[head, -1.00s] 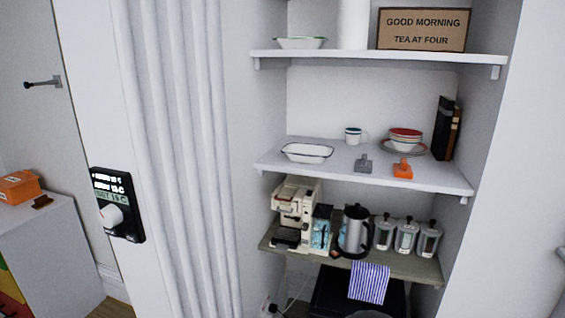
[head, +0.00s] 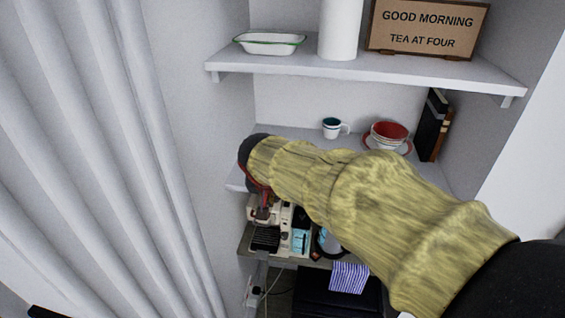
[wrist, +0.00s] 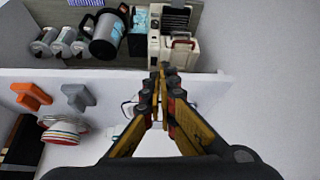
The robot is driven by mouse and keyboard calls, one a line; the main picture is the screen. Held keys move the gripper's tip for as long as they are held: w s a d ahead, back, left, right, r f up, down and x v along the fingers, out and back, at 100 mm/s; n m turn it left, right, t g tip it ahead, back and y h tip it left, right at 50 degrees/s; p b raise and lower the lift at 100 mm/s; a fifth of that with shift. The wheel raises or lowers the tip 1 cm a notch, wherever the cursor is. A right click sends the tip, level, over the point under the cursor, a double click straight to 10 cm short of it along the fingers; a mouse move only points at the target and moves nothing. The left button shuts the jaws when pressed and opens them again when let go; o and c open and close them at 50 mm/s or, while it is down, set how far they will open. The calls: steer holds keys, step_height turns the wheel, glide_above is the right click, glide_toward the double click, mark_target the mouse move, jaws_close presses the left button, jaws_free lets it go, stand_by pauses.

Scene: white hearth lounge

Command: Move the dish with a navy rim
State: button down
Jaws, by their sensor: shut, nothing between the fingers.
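The dish with a navy rim (wrist: 129,108) is mostly hidden in the wrist view behind my fingers; a white piece with a dark edge shows on the white middle shelf. In the head view my arm covers it. My gripper (wrist: 160,72) is shut and empty, its fingers reaching across the dish in the wrist view toward the shelf's front edge. I cannot tell the gap between fingers and dish.
The middle shelf (head: 300,131) also holds a mug (head: 333,128), stacked red bowls (head: 388,134) and books (head: 431,125). In the wrist view grey (wrist: 77,96) and orange (wrist: 33,96) objects lie beside them. A green-rimmed dish (head: 268,43) is on the top shelf; a coffee machine (wrist: 172,40) stands below.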

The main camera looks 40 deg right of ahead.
steer(key=shift+m+h, duration=0.3)
steer(key=shift+m, duration=0.3)
steer(key=shift+w+d+f+p, duration=0.95)
steer(key=shift+w+d, duration=0.4)
steer(key=shift+d, duration=0.3)
steer(key=shift+w+d+f+p, duration=0.8)
steer(key=shift+w+d+f, duration=0.2)
steer(key=shift+w+d, duration=0.5)
steer(key=shift+w+d+f+p, duration=0.95)
steer(key=shift+w+d, duration=0.3)
steer(key=shift+d, duration=0.5)
steer(key=w+d, duration=0.4)
steer(key=w+d+b, duration=0.1)
steer(key=w+d, duration=0.2)
steer(key=d, duration=0.1)
steer(key=w+d+b, duration=0.1)
steer(key=w+d, duration=0.3)
steer(key=d, duration=0.1)
steer(key=shift+w, duration=0.3)
steer(key=shift+b, duration=0.3)
